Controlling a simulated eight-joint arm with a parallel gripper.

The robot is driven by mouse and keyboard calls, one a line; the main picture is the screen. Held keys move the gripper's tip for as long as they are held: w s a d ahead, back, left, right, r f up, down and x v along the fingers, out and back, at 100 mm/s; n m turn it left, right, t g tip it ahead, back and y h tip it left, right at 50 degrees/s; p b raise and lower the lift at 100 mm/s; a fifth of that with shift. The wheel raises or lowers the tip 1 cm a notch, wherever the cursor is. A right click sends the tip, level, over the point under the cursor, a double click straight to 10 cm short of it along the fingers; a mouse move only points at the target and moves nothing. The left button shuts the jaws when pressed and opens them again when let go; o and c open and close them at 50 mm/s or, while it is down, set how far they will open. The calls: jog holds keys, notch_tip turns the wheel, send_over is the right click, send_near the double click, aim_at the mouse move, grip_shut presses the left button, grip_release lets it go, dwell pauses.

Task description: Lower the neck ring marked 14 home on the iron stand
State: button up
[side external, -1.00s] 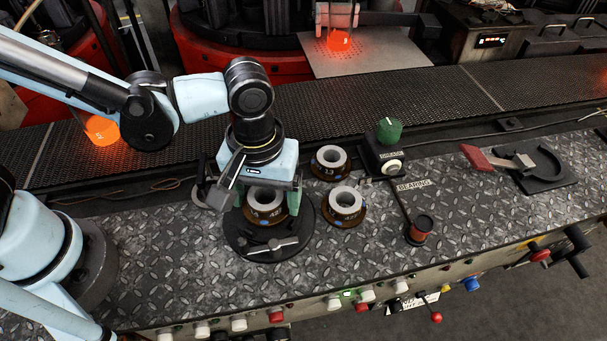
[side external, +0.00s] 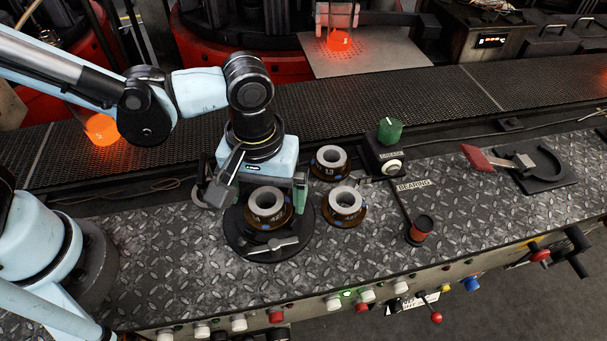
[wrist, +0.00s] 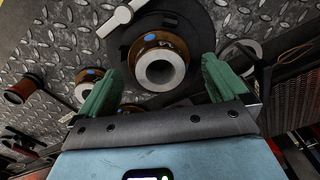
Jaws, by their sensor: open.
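A neck ring (side external: 268,207), grey-collared with a brown body, sits upright on the round black iron stand (side external: 238,240). Its marking looks like 42 but is too small to be sure; I cannot make out a 14 on any ring. My gripper (side external: 264,203) is open, with its green fingers on either side of this ring and a gap at each side. In the wrist view the ring (wrist: 160,68) lies between and beyond the fingertips. Whether it is fully seated cannot be told.
A ring marked 13 (side external: 330,161) stands behind right, and another ring (side external: 345,205) stands close to the right of the stand. A grey lever (side external: 273,244) lies on the stand's front. A box with a green knob (side external: 389,131) and a red-topped post (side external: 421,229) stand further right.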

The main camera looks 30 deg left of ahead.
notch_tip(320, 180, up, 11)
dwell(0.5)
notch_tip(320, 180, up, 7)
send_over(268, 209)
dwell(1.0)
jog(key=w+a+f+m+t, duration=0.1)
jog(key=a+f+m+t, duration=0.1)
jog(key=a, duration=0.8)
jog(key=w+a+f+m+t, duration=0.2)
jog(key=a+f+t, duration=0.3)
jog(key=a, duration=0.6)
notch_tip(268, 209, down, 2)
jog(key=shift+f+m, duration=0.15)
jog(key=shift+m, duration=0.15)
